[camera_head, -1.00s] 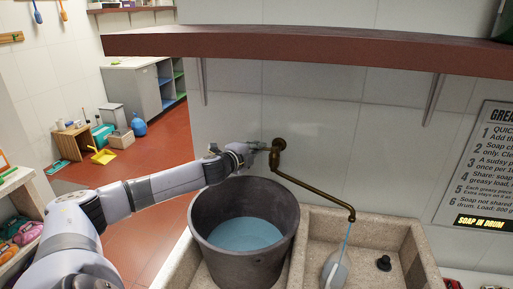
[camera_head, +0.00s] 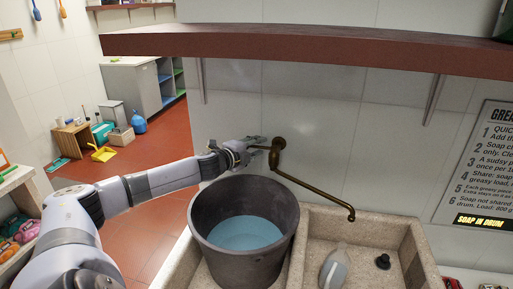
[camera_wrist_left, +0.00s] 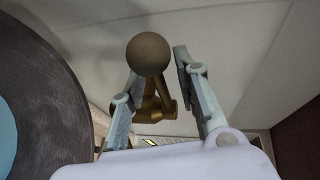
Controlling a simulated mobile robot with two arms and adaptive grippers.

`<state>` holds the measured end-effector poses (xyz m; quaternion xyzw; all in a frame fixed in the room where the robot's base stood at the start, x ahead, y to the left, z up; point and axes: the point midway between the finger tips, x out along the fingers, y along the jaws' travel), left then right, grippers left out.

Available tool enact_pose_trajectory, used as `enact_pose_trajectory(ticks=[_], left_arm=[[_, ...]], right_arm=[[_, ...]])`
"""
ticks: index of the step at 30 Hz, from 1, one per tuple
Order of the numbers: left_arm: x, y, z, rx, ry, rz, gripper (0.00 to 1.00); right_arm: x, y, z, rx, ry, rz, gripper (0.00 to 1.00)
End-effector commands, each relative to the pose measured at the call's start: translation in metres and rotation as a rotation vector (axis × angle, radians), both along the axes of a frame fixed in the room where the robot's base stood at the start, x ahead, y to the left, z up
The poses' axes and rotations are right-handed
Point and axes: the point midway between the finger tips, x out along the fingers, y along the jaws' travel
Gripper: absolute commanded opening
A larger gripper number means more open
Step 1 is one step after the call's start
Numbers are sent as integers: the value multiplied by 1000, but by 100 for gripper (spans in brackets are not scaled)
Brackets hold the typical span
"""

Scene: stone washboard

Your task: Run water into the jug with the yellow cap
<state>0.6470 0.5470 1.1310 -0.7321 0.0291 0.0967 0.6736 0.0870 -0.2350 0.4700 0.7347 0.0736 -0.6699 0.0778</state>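No water shows at the spout. My left gripper (camera_head: 258,144) is at the tap's wall end, by its handle. In the left wrist view the fingers are spread apart, with the tap's round brass knob (camera_wrist_left: 148,53) between or just in front of them; contact is unclear. My right gripper is not in view.
A large dark bucket (camera_head: 203,222) of bluish water stands in the left basin, close under my left arm. A black plug (camera_head: 383,262) lies in the right basin (camera_head: 405,240). A red-brown shelf (camera_head: 300,43) runs above the tap.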

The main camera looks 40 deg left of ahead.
Motion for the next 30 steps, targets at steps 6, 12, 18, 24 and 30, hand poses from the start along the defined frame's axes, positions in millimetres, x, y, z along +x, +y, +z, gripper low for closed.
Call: enact_pose_trajectory(ticks=[6,12,18,24,30], left_arm=[[-1,0,0,-1,0,0,29],[-12,-1,-1,-1,4,1,29],[-28,-3,2,-1,5,-1,29],[-42,-3,5,0,5,1,29],[-54,-5,6,-1,5,0,29]], right_arm=[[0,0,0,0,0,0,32],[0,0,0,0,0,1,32],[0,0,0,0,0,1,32],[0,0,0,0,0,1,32],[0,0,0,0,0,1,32]])
